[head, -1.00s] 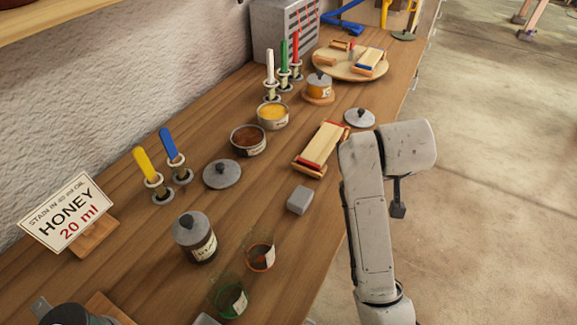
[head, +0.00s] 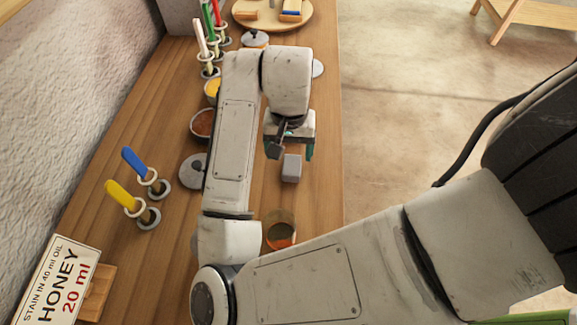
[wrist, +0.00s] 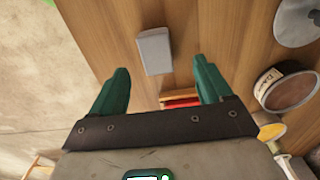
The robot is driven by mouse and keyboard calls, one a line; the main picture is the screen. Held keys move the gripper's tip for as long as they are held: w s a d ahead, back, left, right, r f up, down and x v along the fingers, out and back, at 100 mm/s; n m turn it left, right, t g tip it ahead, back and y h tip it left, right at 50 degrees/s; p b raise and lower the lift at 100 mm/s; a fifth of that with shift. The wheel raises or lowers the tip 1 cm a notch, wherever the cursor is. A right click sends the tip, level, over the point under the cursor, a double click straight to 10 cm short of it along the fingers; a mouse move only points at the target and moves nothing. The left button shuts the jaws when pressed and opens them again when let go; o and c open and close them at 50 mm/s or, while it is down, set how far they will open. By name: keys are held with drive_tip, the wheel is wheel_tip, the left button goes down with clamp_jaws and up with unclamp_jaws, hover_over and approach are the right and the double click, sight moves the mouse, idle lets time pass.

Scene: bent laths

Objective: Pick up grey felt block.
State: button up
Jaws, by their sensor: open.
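The grey felt block (head: 291,168) lies on the wooden bench, towards its right edge in the head view. It also shows in the wrist view (wrist: 154,50), between and beyond the two green fingers. My gripper (wrist: 162,82) is open with nothing between its fingers. In the head view my gripper (head: 289,150) hangs just behind the block, partly hidden by my wrist. I see no contact between the fingers and the block.
A glass with orange-brown liquid (head: 279,230) stands in front of the block. A grey lid (head: 193,170) and an open tin of brown stain (head: 202,123) lie to the left. The honey sign (head: 62,283) stands front left. Bare bench surrounds the block.

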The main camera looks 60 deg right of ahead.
sight(292, 165)
drive_tip(key=shift+s+d+f+p, duration=0.1)
drive_tip(key=shift+f+p, duration=0.1)
drive_tip(key=shift+f, duration=1.5)
drive_tip(key=shift+s+d+f+p, duration=0.1)
drive_tip(key=shift+f+p, duration=0.05)
drive_tip(key=shift+f, duration=1.55)
drive_tip(key=c, duration=1)
